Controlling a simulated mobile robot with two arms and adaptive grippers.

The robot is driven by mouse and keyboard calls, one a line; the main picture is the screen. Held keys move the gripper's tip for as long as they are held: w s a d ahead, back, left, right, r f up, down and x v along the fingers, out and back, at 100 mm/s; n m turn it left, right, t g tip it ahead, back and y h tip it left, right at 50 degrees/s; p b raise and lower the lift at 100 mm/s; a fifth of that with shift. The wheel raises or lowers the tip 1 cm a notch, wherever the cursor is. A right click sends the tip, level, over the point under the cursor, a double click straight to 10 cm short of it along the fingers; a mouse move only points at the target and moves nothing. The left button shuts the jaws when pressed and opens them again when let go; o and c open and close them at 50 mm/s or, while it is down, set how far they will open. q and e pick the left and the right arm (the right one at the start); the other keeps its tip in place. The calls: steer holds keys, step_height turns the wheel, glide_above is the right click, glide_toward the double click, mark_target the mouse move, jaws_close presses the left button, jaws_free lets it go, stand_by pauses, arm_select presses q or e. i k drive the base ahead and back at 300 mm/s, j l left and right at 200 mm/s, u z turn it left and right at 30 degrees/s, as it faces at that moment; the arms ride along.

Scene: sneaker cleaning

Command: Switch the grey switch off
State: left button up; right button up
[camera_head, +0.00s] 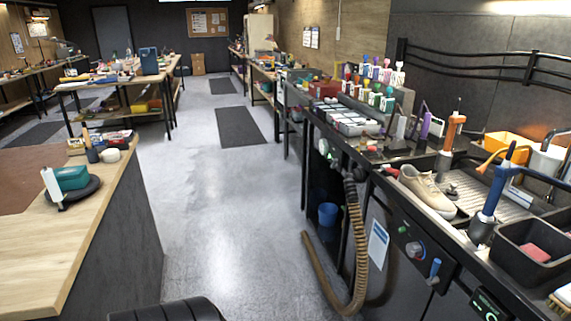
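A dark control panel (395,236) is on the front of the workbench at the right. It carries a round grey-blue knob (413,249), which may be the grey switch; its setting is too small to read. A small green spot (402,230) shows beside it, and a blue lever (434,268) sits to its lower right. Neither of my grippers is in view.
A beige sneaker (428,192) lies on the bench above the panel, near a black bin (535,252). A ribbed hose (355,245) hangs to the floor. A wooden table (85,220) stands at the left. The floor (215,210) between is clear.

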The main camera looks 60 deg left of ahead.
mark_target(334, 165)
steer(key=u, duration=1.6)
steer(key=i+j, duration=0.25)
steer(key=i, duration=0.3)
steer(key=i+j, duration=0.25)
steer(key=i, duration=0.3)
steer(key=i+j+u, duration=0.1)
steer(key=i+j, duration=0.15)
steer(key=i, duration=0.3)
steer(key=i+j, duration=0.2)
steer(key=i, duration=0.35)
steer(key=i+j, duration=0.2)
steer(key=i, duration=0.35)
steer(key=j+u, duration=0.05)
